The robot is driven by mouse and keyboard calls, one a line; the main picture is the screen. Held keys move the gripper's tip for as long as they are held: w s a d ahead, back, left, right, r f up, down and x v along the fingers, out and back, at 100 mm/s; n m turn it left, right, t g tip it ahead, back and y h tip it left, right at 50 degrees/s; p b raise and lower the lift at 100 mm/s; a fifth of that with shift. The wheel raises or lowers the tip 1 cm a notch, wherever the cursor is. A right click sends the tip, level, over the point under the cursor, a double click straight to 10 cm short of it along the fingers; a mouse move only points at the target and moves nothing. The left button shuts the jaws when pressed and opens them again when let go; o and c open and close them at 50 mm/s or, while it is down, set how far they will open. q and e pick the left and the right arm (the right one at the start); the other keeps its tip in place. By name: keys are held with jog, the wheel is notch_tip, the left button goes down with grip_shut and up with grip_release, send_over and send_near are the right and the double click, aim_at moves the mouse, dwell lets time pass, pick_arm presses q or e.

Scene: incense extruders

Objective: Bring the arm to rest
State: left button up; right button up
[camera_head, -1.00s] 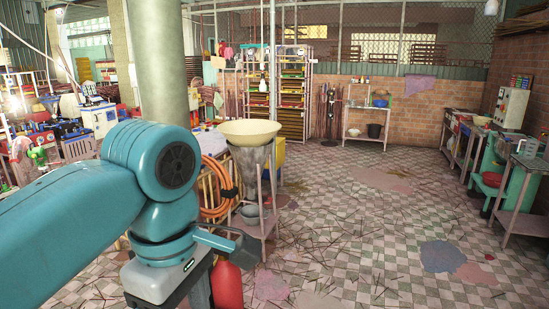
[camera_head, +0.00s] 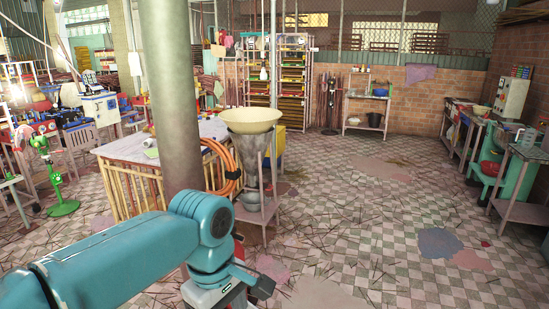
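My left arm, teal, comes in from the lower left and reaches to the bottom middle of the head view. Its gripper (camera_head: 258,284), dark at the fingers, points right and slightly down at the bottom edge. I cannot tell whether its fingers are open or shut. A bit of red (camera_head: 240,301) shows just under the gripper, mostly cut off, and I cannot tell whether it is held. My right gripper is not in view.
A grey column (camera_head: 174,100) stands beyond my arm. Behind it are a wooden-railed table (camera_head: 115,150) and a cream bowl (camera_head: 250,119) on a metal funnel stand. Tiled floor (camera_head: 360,220) with scattered sticks is open at right.

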pick_arm(q)
notch_tip(320, 180, down, 24)
jog(key=r+m+h, duration=0.1)
jog(key=m+h, duration=0.1)
jog(key=m, duration=0.2)
jog(key=s+a+f+m, duration=0.2)
jog(key=s+f, duration=0.6)
jog(key=f, duration=0.1)
jog(key=s+a+f+m+h, duration=0.1)
jog(key=s+a+f+m, duration=0.1)
jog(key=s+f, duration=0.5)
jog(key=shift+s+f+m+t+b, duration=0.3)
jog(key=shift+s+f+b, duration=0.1)
jog(key=shift+f, duration=0.55)
jog(key=shift+w, duration=0.2)
jog(key=shift+s, duration=0.15)
jog(key=shift+c, duration=0.3)
